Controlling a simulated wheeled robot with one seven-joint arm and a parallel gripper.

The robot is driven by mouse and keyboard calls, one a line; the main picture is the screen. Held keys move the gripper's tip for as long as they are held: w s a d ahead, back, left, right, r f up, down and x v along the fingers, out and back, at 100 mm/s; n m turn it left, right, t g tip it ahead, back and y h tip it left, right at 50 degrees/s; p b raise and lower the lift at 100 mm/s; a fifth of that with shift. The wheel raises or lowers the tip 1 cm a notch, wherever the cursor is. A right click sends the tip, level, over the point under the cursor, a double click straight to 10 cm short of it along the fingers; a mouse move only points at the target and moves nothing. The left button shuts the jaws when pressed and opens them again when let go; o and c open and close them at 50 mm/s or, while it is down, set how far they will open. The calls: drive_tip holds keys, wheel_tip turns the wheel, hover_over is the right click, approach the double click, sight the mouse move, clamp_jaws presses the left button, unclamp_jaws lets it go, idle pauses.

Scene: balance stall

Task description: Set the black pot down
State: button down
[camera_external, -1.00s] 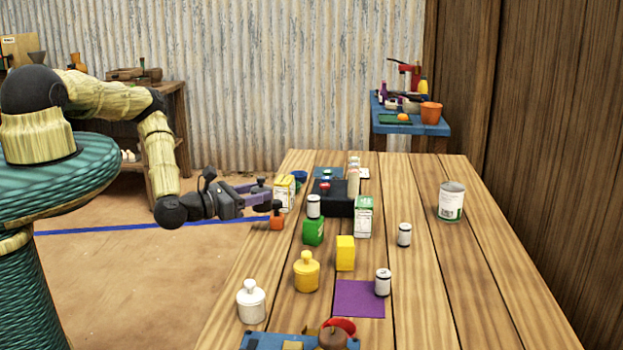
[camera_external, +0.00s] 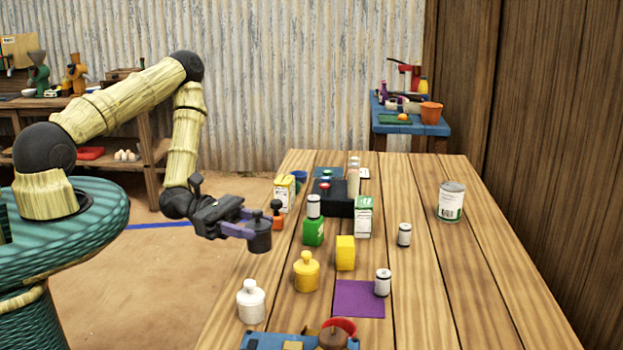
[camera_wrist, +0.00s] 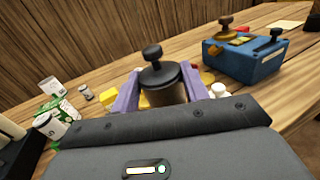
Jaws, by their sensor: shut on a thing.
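The black pot (camera_external: 259,239) is a small dark cylinder with a knobbed lid. My gripper (camera_external: 245,229) is shut on it with purple fingers. In the external view it hangs upright at the table's left edge, level with the orange pot, apart from other things. In the wrist view the pot (camera_wrist: 163,83) stands between the two purple fingers, and its lower part is hidden by my gripper body. The wooden table (camera_external: 440,290) lies to the right of the pot.
A white pot (camera_external: 251,302), a yellow pot (camera_external: 306,272) and an orange pot (camera_external: 277,217) stand along the left side. A purple mat (camera_external: 352,300) has a can (camera_external: 383,282) at its edge. A blue box (camera_wrist: 245,60) shows in the wrist view. The table's right side is largely clear.

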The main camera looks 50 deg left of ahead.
sight(253, 251)
drive_tip(key=shift+f, duration=2.85)
drive_tip(key=shift+f+p, duration=0.65)
drive_tip(key=shift+f, duration=1.25)
drive_tip(key=shift+w, duration=0.1)
drive_tip(key=shift+f, duration=0.25)
drive_tip(key=c, duration=0.7)
unclamp_jaws()
drive_tip(key=shift+b, duration=0.5)
